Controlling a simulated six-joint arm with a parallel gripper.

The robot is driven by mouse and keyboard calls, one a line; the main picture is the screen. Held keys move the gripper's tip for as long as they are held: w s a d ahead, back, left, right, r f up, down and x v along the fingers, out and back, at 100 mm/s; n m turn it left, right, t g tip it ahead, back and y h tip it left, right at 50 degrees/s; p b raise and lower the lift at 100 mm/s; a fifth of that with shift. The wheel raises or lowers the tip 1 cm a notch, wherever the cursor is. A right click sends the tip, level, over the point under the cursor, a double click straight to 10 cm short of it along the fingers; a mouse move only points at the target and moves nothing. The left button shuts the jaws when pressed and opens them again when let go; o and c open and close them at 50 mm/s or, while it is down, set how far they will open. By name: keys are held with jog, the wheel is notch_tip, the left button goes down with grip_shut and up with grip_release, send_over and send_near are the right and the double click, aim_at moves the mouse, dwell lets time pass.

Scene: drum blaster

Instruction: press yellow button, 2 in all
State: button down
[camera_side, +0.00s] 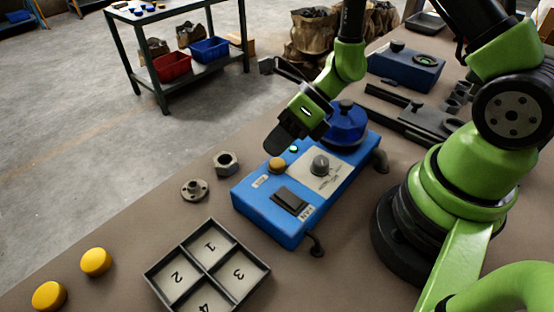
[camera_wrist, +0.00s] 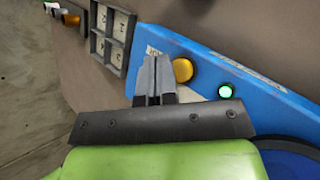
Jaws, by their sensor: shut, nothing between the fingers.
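The yellow button (camera_side: 277,164) is a round amber cap on top of the blue machine (camera_side: 262,209), near its left end. It also shows in the wrist view (camera_wrist: 183,70), just right of my fingertips. My gripper (camera_side: 277,146) is shut and empty, with its fingers tilted down close above the button's far side. In the wrist view, the closed fingers (camera_wrist: 157,78) stand beside the button. I cannot tell whether they touch it.
The machine carries a grey knob (camera_side: 320,165), a black rocker switch (camera_side: 290,200) and a blue drum (camera_side: 347,125). A numbered tray (camera_side: 207,270), a hex nut (camera_side: 226,163), a flanged part (camera_side: 194,189) and two yellow discs (camera_side: 96,261) lie apart on the bench.

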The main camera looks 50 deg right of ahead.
aim_at(277, 160)
jog(key=shift+r, duration=2.5)
dwell(0.8)
notch_tip(277, 160, up, 4)
jog(key=shift+f, duration=0.1)
jog(key=shift+f, duration=0.1)
jog(key=shift+f, duration=4.3)
jog(key=shift+f, duration=0.1)
jog(key=shift+f, duration=0.35)
